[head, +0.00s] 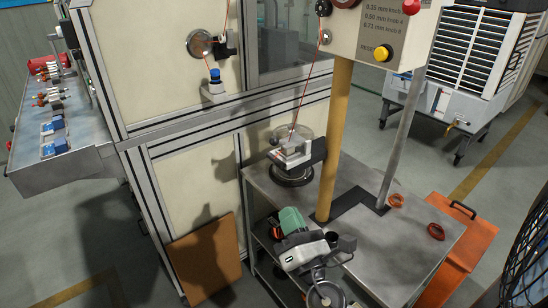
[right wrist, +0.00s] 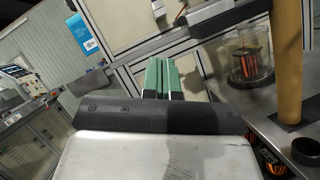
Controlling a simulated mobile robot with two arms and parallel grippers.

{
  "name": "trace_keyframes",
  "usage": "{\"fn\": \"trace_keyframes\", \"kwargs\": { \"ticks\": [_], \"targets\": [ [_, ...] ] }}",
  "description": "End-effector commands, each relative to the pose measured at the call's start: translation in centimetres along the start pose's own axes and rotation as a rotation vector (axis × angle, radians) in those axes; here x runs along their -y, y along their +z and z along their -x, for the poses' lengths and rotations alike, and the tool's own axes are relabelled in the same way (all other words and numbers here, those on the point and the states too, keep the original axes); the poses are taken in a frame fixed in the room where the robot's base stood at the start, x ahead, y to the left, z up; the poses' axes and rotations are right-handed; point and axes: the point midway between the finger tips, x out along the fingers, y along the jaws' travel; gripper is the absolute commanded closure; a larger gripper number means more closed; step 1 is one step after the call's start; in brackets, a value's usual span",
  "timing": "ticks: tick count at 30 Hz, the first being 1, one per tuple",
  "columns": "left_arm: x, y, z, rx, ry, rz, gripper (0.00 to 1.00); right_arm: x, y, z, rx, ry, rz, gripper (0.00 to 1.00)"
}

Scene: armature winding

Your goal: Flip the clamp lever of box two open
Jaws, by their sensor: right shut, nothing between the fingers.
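I cannot tell for sure which thing is box two, and I cannot make out its clamp lever. A clear container with orange-and-black contents (right wrist: 250,66) shows in the right wrist view. My right gripper (head: 291,220) has green fingers, shut and empty, in front of the table's near left edge and apart from the container. Its fingers also show in the right wrist view (right wrist: 159,78). My left gripper is out of view.
A yellow post (head: 334,140) rises from the grey table (head: 425,225) to a control box (head: 385,35) with a yellow button. A left bench (head: 50,172) carries small blue and red parts. A brown board (head: 205,262) leans below the cabinet.

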Motion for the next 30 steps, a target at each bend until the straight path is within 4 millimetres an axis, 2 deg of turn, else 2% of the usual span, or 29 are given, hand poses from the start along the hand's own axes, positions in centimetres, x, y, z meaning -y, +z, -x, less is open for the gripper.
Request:
{"fn": "trace_keyframes", "kwargs": {
  "ticks": [5,8,20,21,24,30],
  "targets": [
    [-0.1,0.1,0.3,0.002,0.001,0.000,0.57,0.0,0.1,-0.6,0.000,-0.001,-0.001,1.00],
    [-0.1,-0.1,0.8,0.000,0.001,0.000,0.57,-0.1,0.2,-1.9,0.000,-0.001,-0.001,1.00],
    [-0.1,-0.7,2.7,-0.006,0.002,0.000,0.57,-0.1,0.1,-10.2,0.000,-0.001,-0.002,1.00],
    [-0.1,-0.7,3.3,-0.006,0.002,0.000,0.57,-0.1,0.7,-10.8,0.001,-0.001,-0.001,1.00],
    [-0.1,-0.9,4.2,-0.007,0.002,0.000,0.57,-0.1,1.8,-11.8,-0.002,-0.002,-0.003,1.00],
    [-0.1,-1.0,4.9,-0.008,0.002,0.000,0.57,0.0,2.7,-12.8,-0.001,-0.002,-0.003,1.00]
  ]
}}
